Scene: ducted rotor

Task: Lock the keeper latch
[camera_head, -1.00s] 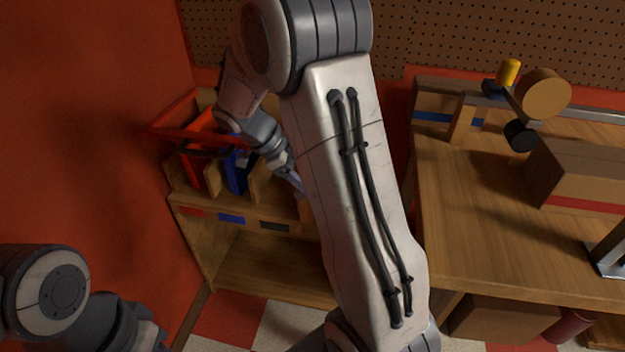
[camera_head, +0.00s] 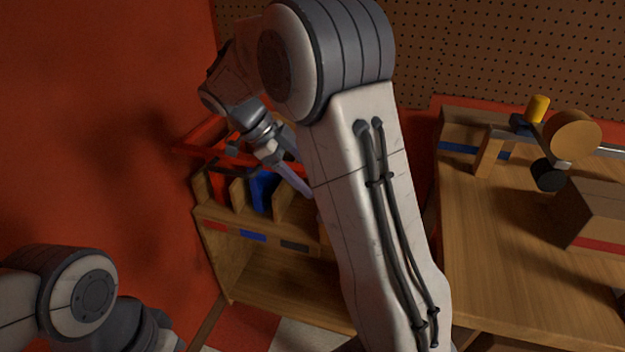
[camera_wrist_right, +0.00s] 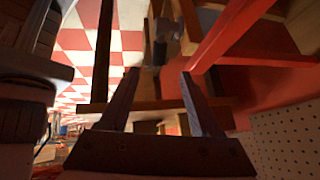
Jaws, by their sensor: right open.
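I cannot pick out the keeper latch for certain in either view. My right gripper (camera_head: 301,187) reaches over the wooden rack (camera_head: 215,263) at the left wall; its tips are partly hidden behind my own right arm in the head view. In the right wrist view the right gripper (camera_wrist_right: 160,73) is open, with nothing between its fingers. A small grey and dark fitting (camera_wrist_right: 160,52) shows just beyond the fingertips, apart from them as far as I can tell. A red bar (camera_wrist_right: 228,32) runs close to the right finger. My left gripper is out of view.
The rack holds a blue piece (camera_head: 262,190) and red pieces between wooden dividers, with a red frame (camera_head: 197,141) above. A workbench (camera_head: 500,255) at the right carries a brown box (camera_head: 605,212) and a wooden disc (camera_head: 572,135). A pegboard (camera_head: 480,50) stands behind.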

